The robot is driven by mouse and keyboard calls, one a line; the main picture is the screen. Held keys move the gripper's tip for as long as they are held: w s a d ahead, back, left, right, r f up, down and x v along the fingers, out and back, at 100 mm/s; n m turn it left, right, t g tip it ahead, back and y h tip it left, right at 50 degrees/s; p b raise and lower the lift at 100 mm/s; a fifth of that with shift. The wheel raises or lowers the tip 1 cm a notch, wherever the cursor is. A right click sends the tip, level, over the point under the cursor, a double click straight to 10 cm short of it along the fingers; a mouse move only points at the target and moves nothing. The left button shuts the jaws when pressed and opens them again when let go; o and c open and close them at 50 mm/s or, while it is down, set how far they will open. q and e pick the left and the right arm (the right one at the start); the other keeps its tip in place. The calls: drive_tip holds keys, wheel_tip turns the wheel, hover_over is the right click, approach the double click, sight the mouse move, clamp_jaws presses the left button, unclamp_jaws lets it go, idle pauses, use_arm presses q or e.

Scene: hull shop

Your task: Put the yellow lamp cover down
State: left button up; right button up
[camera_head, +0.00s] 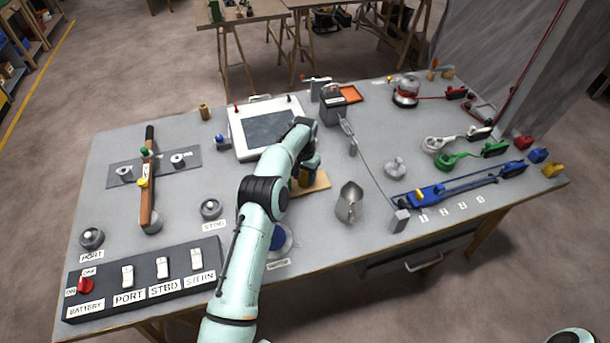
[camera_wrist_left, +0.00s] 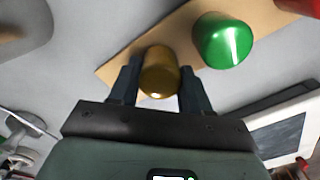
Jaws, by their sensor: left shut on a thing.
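The yellow lamp cover (camera_wrist_left: 158,76), a small golden-yellow cylinder, sits between the two fingers of my left gripper (camera_wrist_left: 157,88) in the left wrist view. The gripper is shut on it. It is over the edge of a tan wooden board (camera_wrist_left: 122,66); I cannot tell whether it touches the board. A green cover (camera_wrist_left: 222,42) stands on the board beside it, and part of a red one (camera_wrist_left: 302,5) shows at the corner. In the head view my arm hides most of the left gripper (camera_head: 306,172), over the board (camera_head: 318,183). My right gripper is out of view.
A white-framed dark panel (camera_head: 268,130) lies behind the board. A metal scoop (camera_head: 349,203) is to its right. A switch box (camera_head: 145,282) lines the front left, and a blue tool (camera_head: 450,190) lies at the right.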

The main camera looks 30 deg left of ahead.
sight(305, 174)
use_arm(q)
drive_tip(key=shift+w, duration=0.2)
drive_tip(key=o, duration=1)
drive_tip(key=shift+f, duration=0.1)
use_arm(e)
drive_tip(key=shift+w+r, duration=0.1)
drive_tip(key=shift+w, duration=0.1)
use_arm(q)
wheel_tip(305, 174, up, 12)
drive_tip(key=shift+s+r+p, duration=0.1)
drive_tip(key=shift+r+p, duration=0.1)
drive_tip(key=shift+p, duration=0.35)
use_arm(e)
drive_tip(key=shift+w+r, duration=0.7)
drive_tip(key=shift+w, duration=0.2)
